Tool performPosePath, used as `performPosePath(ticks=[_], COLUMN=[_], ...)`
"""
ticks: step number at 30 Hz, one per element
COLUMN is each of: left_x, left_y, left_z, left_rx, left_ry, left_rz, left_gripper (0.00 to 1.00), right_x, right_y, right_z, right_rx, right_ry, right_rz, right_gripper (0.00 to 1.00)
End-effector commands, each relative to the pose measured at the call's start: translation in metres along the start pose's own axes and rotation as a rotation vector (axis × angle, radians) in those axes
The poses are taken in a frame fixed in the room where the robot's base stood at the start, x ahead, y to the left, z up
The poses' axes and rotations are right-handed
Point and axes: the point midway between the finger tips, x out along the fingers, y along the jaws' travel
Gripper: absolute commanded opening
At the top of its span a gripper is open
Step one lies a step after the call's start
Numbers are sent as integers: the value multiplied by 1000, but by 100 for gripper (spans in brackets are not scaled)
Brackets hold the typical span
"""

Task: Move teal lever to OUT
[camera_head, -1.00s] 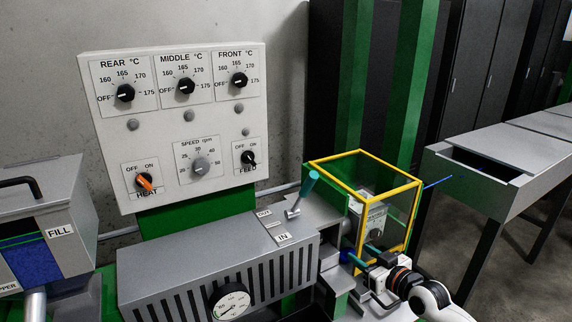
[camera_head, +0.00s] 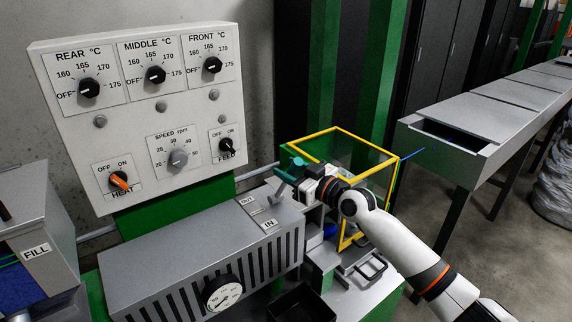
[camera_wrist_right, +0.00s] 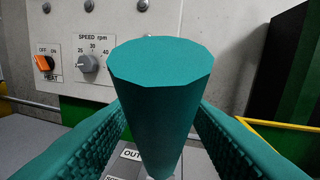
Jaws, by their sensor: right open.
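The teal lever (camera_head: 297,162) stands up from the top of the grey slotted housing, beside the OUT label (camera_head: 246,201) and the IN label (camera_head: 269,223). Its handle fills the middle of the right wrist view (camera_wrist_right: 160,95), with the OUT label (camera_wrist_right: 130,154) behind its lower left. My right gripper (camera_head: 287,175) is at the lever, reaching in from the right. Its teal ribbed fingers are open, one on each side of the handle. My left gripper is not in view.
The control panel (camera_head: 135,130) with knobs rises behind the housing (camera_head: 190,260). A yellow-framed clear guard (camera_head: 385,167) stands right behind my right arm. A blue cable (camera_head: 412,154) runs from it to a grey trough (camera_head: 470,135). A round gauge (camera_head: 222,292) is on the housing front.

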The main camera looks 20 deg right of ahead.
Motion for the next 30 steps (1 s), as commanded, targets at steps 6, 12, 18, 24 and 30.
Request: performPosePath(ticks=[6,12,18,24,30], left_x=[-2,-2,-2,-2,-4], left_y=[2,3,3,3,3], left_z=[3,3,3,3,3], left_rx=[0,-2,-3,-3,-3], left_ry=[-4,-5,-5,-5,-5], left_rz=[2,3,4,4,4], left_gripper=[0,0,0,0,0], right_x=[15,15,15,15,16], right_y=[0,0,0,0,0], right_z=[0,0,0,0,1], right_rx=[-1,-2,-2,-2,-1], right_ry=[0,0,0,1,7], right_rz=[0,0,0,0,0], right_gripper=[44,44,21,0,0])
